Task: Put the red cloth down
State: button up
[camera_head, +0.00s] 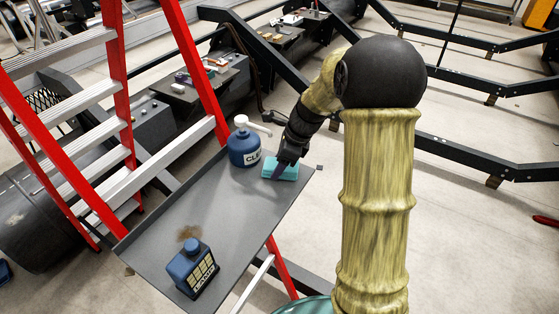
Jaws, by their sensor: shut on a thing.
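My gripper (277,172) reaches down to the far right end of a grey tray (215,215). It is shut on a flat teal block, like a sponge or folded cloth (291,172). The dark fingers cover part of this teal thing, and I cannot tell whether it rests on the tray or is just above it. I see no red cloth in this view.
A blue pump bottle (244,150) stands on the tray just left of my gripper. A red stepladder (118,75) rises at left. The tray's middle is clear.

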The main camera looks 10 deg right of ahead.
jog(key=o, duration=0.9)
jog(key=shift+f, duration=0.1)
jog(key=b+v, duration=0.1)
jog(key=v, duration=1.1)
jog(key=shift+s+b, duration=0.1)
jog(key=shift+b, duration=0.3)
